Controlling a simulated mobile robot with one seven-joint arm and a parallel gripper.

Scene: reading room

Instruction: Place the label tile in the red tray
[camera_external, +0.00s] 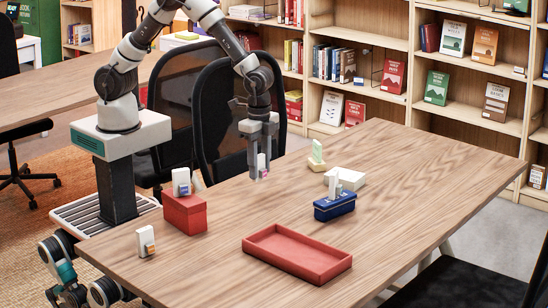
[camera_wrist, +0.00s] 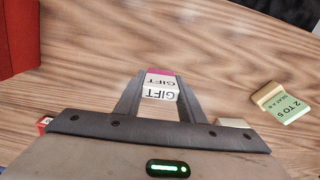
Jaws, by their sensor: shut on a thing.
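My gripper (camera_external: 262,172) is shut on a small white label tile (camera_external: 261,162) with a pink end, held above the table near its far left edge. In the wrist view the tile (camera_wrist: 160,90) sits between the two fingers (camera_wrist: 160,92) and reads "GIFT". The red tray (camera_external: 285,267) lies flat at the front middle of the table, to the front and right of the gripper, and looks empty.
A red box (camera_external: 185,217) with a white piece and a small white tile (camera_external: 146,242) stand left of the tray. A blue box (camera_external: 335,208), a white box (camera_external: 352,178) and a green tile (camera_external: 317,153) stand behind it. The table's right side is clear.

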